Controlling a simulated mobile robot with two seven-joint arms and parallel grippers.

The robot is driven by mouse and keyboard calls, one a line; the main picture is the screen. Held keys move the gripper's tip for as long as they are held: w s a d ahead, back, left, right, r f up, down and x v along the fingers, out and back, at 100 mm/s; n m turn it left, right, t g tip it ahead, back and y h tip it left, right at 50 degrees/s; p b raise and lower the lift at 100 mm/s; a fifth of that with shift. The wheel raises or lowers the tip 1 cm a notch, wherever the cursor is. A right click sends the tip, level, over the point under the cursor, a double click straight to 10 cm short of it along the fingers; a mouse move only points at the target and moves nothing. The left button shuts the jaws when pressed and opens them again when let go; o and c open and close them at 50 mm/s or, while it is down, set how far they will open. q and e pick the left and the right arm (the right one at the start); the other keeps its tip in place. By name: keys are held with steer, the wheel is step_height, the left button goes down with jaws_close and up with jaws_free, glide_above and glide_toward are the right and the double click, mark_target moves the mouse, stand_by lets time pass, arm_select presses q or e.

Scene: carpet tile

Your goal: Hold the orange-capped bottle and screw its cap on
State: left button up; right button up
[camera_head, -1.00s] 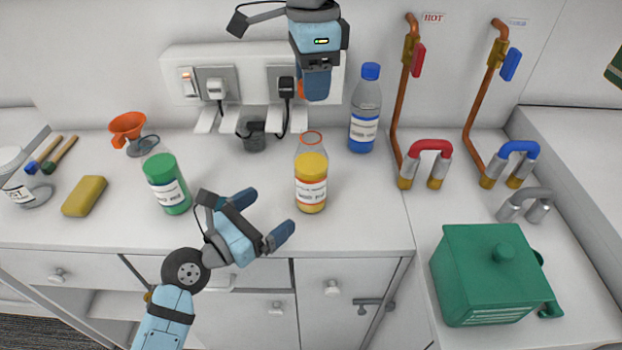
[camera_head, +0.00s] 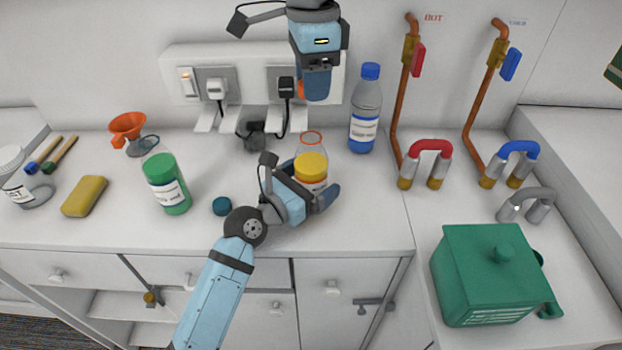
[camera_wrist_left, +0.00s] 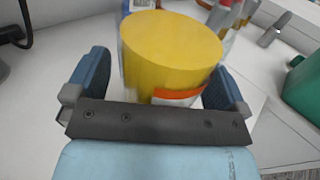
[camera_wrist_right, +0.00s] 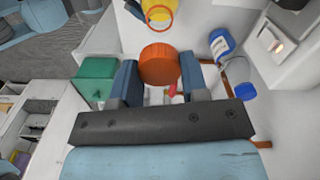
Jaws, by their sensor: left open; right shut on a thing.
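The bottle (camera_head: 312,172) stands upright and uncapped on the counter, with an orange ring at its clear mouth and yellow contents. It also shows in the left wrist view (camera_wrist_left: 170,50) and from above in the right wrist view (camera_wrist_right: 160,14). My left gripper (camera_head: 314,186) is open, its fingers on either side of the bottle's lower part. In the left wrist view, gaps show between fingers and bottle. My right gripper (camera_head: 316,88) points down above and behind the bottle, shut on the orange cap (camera_wrist_right: 158,65). In the head view the cap is mostly hidden by the fingers.
A blue-capped bottle (camera_head: 366,112) stands behind right and a green bottle (camera_head: 168,185) to the left. A dark teal cap (camera_head: 222,206) lies left of my left gripper. A socket strip (camera_head: 250,75) with plugs and cables is behind.

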mark_target(312, 128)
arm_select(q)
steer(key=shift+c, duration=0.5)
steer(key=c, duration=1.3)
steer(key=shift+o, duration=0.2)
arm_select(e)
steer(key=shift+f, duration=2.45)
steer(key=shift+f, duration=0.1)
steer(key=shift+f, duration=0.8)
steer(key=shift+f, duration=0.55)
